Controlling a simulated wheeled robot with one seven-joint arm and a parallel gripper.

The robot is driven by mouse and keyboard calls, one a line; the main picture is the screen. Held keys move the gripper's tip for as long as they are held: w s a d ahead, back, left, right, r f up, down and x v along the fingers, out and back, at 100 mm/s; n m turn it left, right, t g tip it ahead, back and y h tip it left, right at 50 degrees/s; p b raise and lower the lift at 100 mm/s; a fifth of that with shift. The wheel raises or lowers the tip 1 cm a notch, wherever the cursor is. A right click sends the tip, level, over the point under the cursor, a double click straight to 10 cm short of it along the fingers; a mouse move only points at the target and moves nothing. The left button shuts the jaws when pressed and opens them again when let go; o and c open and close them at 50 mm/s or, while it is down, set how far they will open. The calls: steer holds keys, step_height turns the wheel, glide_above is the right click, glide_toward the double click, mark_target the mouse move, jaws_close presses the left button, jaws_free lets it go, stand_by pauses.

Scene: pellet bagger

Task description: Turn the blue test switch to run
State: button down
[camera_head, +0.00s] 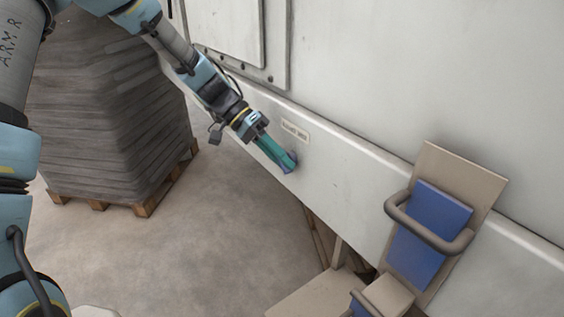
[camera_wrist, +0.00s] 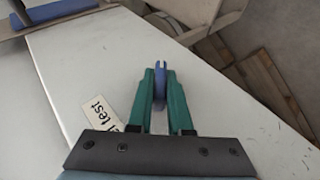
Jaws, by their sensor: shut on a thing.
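The blue test switch (camera_wrist: 160,82) is a small blue knob on the pale machine panel. In the wrist view it stands between the two green fingers of my gripper (camera_wrist: 161,88), which are shut on it. In the head view my gripper (camera_head: 284,160) reaches down to the panel's lower band, and a bit of the blue switch (camera_head: 290,168) shows at the fingertips. A white label (camera_wrist: 101,111) reading "test" is beside the switch, partly hidden by my gripper. It also shows in the head view (camera_head: 295,131). The switch's position marks cannot be made out.
A grey stack (camera_head: 105,110) stands on a wooden pallet (camera_head: 145,205) at the left. A beige seat-like fixture with a blue pad (camera_head: 425,215) and grey bar (camera_head: 440,240) stands at the right. The floor (camera_head: 220,250) between them is clear.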

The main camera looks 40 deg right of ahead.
steer(key=g, duration=0.1)
steer(key=g+b, duration=0.1)
steer(key=n+g, duration=0.1)
steer(key=g, duration=0.1)
steer(key=shift+w+f, duration=0.1)
steer(key=shift+f, duration=0.15)
steer(key=shift+n+g+h+b, duration=0.6)
steer(key=shift+n+g+b, duration=0.3)
steer(key=shift+g, duration=1)
steer(key=shift+r, duration=0.1)
steer(key=c, duration=0.8)
jaws_free()
steer(key=shift+c, duration=0.2)
steer(key=b+v, duration=0.3)
steer(key=v, duration=0.7)
steer(key=shift+w+a, duration=0.15)
steer(key=shift+w, duration=0.15)
